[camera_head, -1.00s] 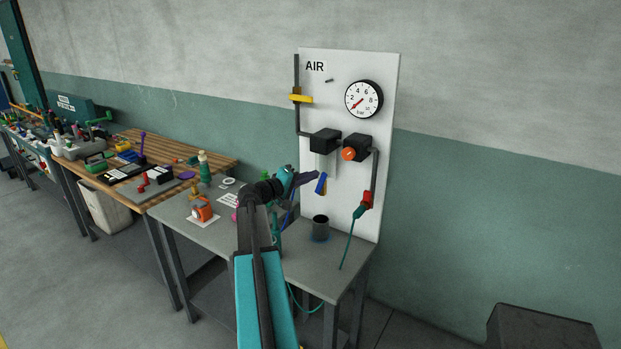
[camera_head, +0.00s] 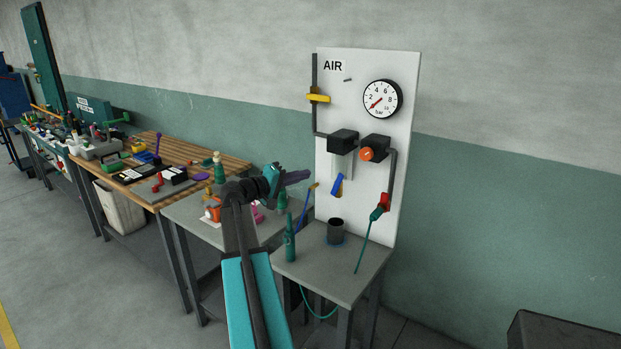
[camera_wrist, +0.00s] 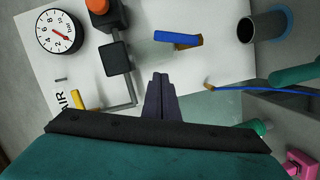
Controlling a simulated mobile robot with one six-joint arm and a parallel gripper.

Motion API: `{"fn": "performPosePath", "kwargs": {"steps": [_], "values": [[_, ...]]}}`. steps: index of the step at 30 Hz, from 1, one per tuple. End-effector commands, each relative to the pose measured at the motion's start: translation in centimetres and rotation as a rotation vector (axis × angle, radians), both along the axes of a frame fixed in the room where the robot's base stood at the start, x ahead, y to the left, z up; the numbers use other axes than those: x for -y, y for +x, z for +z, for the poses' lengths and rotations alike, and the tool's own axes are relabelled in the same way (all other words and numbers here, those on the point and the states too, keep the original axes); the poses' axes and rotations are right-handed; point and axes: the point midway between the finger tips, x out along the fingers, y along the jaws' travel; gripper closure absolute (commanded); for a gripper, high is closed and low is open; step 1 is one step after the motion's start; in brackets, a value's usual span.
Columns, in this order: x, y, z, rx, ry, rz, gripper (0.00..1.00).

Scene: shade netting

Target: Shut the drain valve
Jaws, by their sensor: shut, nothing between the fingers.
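The drain valve shows as a small blue lever (camera_head: 337,185) below the black filter unit (camera_head: 342,140) on the white AIR board. It hangs near vertical, slightly tilted. In the wrist view the blue lever (camera_wrist: 177,38) lies beside a brass-coloured part, beyond my fingertips and a little right. My gripper (camera_head: 309,174) is to the left of the lever in the head view, apart from it. In the wrist view my gripper (camera_wrist: 160,76) has its dark fingers together with nothing between them.
The board carries a gauge (camera_head: 383,99), a yellow-handled valve (camera_head: 318,98), an orange knob (camera_head: 367,154) and a red coupling with a green hose. A dark cup (camera_head: 335,232), a green bottle (camera_head: 290,240) and a blue rod (camera_head: 302,212) with a brass-coloured tip stand close by.

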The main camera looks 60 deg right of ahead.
Motion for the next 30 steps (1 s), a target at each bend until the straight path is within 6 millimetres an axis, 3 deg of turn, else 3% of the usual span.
{"fn": "performPosePath", "kwargs": {"steps": [6,18,30], "values": [[-2.1,0.9,0.1,0.001,-0.001,0.001,1.0],[-2.5,1.1,0.3,0.0,0.0,0.0,1.0],[-2.6,1.5,1.1,0.081,-0.076,0.04,0.32]]}}
